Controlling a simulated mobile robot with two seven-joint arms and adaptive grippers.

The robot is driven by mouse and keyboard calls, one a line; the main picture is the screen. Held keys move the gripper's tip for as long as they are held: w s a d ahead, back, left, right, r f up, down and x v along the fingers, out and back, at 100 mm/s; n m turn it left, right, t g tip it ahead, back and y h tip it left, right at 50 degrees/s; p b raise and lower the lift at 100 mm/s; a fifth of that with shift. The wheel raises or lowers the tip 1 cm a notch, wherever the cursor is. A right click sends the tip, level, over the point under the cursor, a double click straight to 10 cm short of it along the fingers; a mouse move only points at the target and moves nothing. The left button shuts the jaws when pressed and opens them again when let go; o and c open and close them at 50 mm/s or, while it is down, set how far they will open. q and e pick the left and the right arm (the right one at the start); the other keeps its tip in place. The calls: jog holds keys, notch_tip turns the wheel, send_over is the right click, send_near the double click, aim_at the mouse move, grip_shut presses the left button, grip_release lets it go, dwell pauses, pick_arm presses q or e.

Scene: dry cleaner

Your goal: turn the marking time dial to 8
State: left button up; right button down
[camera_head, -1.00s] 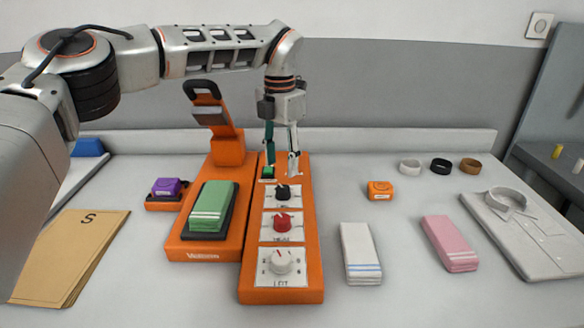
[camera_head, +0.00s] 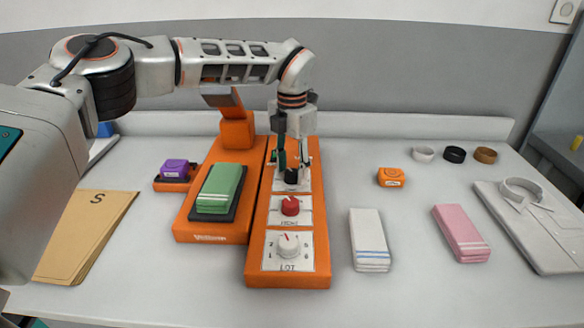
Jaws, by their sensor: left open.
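An orange control panel (camera_head: 257,262) holds a column of dials. A black dial (camera_head: 292,177) is farthest, a red dial (camera_head: 290,206) is in the middle, and a white dial (camera_head: 288,244) is nearest, on a plate that appears to read LOT. The other plate labels are too small to read surely, so I cannot tell which dial is the marking time one. My left gripper (camera_head: 293,167) points down, open, with its fingers at either side of the black dial. The gripper partly hides that dial and its plate; contact is unclear. My right gripper is out of view.
An orange press (camera_head: 237,136) with a green folded cloth (camera_head: 219,188) stands left of the panel. A purple block (camera_head: 174,169) and tan envelope (camera_head: 80,235) lie farther left. White cloth (camera_head: 369,238), pink cloth (camera_head: 460,232), an orange item (camera_head: 391,177) and a folded shirt (camera_head: 535,225) lie right.

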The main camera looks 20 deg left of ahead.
pick_arm(q)
jog(key=c, duration=1.1)
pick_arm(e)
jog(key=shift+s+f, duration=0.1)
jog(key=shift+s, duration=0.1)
pick_arm(q)
jog(key=shift+r, duration=0.1)
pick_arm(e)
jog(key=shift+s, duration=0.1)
